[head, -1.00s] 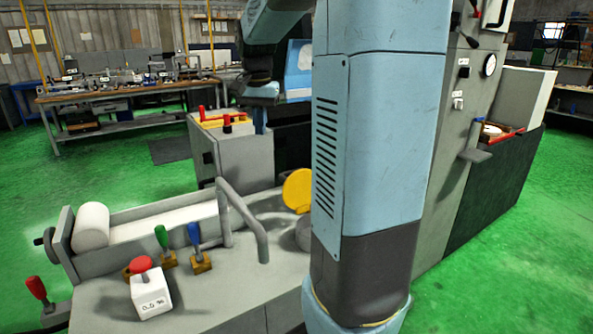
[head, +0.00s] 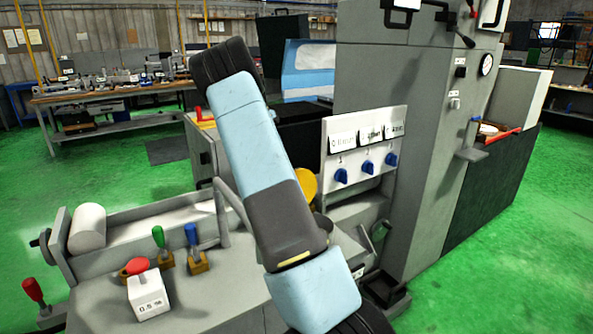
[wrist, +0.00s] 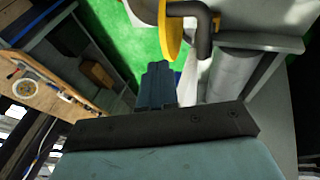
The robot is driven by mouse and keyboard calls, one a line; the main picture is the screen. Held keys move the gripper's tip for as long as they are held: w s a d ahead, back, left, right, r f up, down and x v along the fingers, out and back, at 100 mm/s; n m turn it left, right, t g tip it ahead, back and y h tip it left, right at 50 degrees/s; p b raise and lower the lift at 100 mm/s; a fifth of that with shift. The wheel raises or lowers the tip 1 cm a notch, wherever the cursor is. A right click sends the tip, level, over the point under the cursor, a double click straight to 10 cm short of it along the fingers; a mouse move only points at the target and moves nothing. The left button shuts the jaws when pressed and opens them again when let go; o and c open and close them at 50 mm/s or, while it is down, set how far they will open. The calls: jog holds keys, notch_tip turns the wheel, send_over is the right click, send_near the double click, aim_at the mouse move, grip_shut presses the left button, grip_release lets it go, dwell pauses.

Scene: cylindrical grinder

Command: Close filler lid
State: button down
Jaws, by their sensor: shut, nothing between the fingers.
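The filler lid is a yellow round disc (head: 307,183). In the head view it stands raised, partly hidden behind my arm. A dark grey round part (head: 323,226) shows just below it, also partly covered. In the wrist view the yellow lid (wrist: 173,34) is seen nearly edge-on at the top. My gripper (wrist: 158,66) is shut and empty, its blue-grey fingers together. Its tips appear just left of and below the lid's lower edge in that view; I cannot tell whether they touch. I do not make out the gripper in the head view.
A bent grey pipe (wrist: 204,32) is close to the lid's right. A panel with blue knobs (head: 367,140) stands behind my arm. Green and blue levers (head: 193,245) and a red-button box (head: 149,295) stand on the machine at front left.

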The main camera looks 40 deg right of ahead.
jog(key=s+d+f+m+g, duration=0.1)
jog(key=d+f, duration=0.4)
jog(key=f, duration=0.7)
jog(key=shift+s+d+f+m+h, duration=0.3)
jog(key=shift+s+d+m+h, duration=0.1)
jog(key=shift+s, duration=0.05)
